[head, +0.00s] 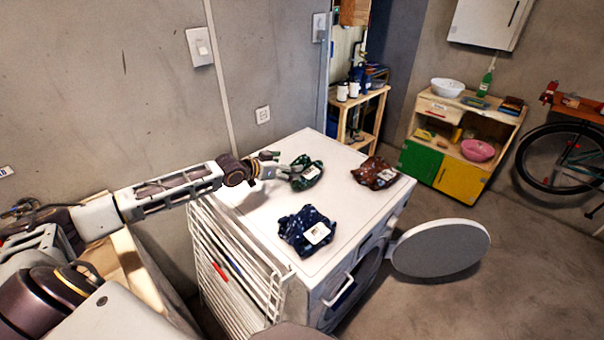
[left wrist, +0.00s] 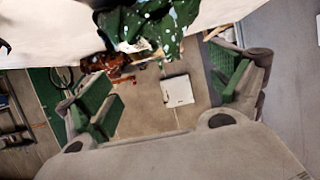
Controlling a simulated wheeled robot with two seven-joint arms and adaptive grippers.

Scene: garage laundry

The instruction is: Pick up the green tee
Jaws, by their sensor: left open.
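The green tee (head: 307,174) is a crumpled dark green bundle with light specks and a white label. It lies on top of the white washing machine (head: 338,236), near the back. My left gripper (head: 279,163) reaches in from the left, its fingertips at the tee's left edge; I cannot tell whether they touch. In the left wrist view the tee (left wrist: 150,22) is at the top, beyond the fingers of the open, empty left gripper (left wrist: 163,82). My right gripper is not in view.
A dark blue bundle (head: 304,231) and a reddish-brown bundle (head: 376,172) lie on the same top. A white rack (head: 232,265) hangs on its left side, and a round door (head: 440,248) stands open at the right. The wall is close behind my left arm.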

